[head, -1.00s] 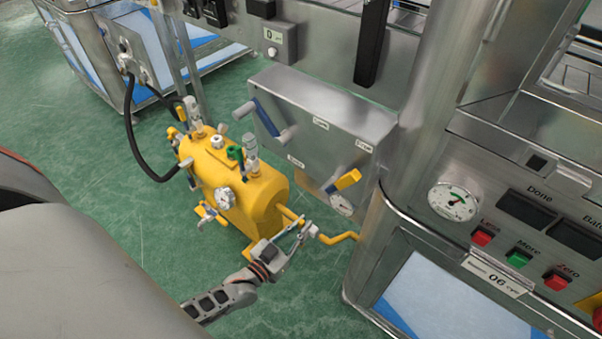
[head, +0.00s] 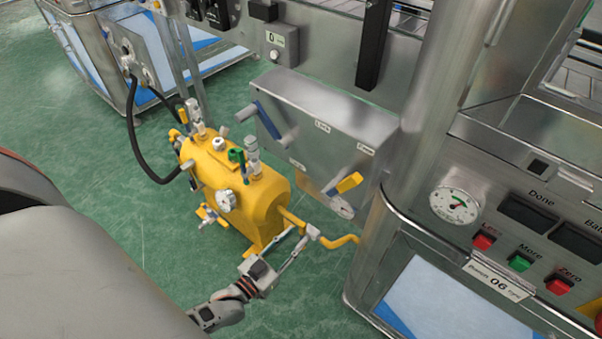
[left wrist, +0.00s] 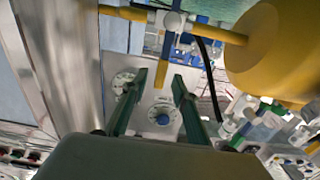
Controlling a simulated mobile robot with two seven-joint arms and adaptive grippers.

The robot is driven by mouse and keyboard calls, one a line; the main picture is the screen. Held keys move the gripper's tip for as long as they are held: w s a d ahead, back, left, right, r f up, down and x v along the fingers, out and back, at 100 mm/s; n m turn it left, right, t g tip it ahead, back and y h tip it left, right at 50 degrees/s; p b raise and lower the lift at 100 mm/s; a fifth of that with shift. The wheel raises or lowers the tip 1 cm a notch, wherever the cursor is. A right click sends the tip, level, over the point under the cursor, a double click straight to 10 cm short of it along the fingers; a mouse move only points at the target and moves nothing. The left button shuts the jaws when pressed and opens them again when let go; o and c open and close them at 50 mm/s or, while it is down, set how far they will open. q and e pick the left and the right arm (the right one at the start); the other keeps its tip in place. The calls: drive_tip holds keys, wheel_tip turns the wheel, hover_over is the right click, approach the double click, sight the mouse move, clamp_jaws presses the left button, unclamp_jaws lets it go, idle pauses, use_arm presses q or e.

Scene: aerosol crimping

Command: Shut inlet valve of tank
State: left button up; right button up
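The yellow tank (head: 250,208) stands on the green floor, with several fittings and a green-handled valve (head: 237,156) on top. A yellow pipe (head: 342,239) runs from its right end, carrying a small pale valve body (head: 313,232). The pipe and the valve body (left wrist: 173,22) also show in the left wrist view. A blue and yellow bar (left wrist: 168,55) appears below that body; whether it belongs to this valve is unclear. My left gripper (head: 293,243) is beside the pipe, its fingers apart and empty in the left wrist view (left wrist: 163,80). My right gripper is out of view.
A steel panel box (head: 325,120) with a blue lever and a yellow-ended lever (head: 345,184) is just above and behind the pipe. A steel cabinet (head: 450,290) with gauge and buttons stands close on the right. A black hose (head: 137,150) curves left of the tank.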

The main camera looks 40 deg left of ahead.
use_arm(q)
drive_tip(key=s, duration=0.7)
drive_tip(key=shift+s+a, duration=0.15)
drive_tip(key=shift+a, duration=0.15)
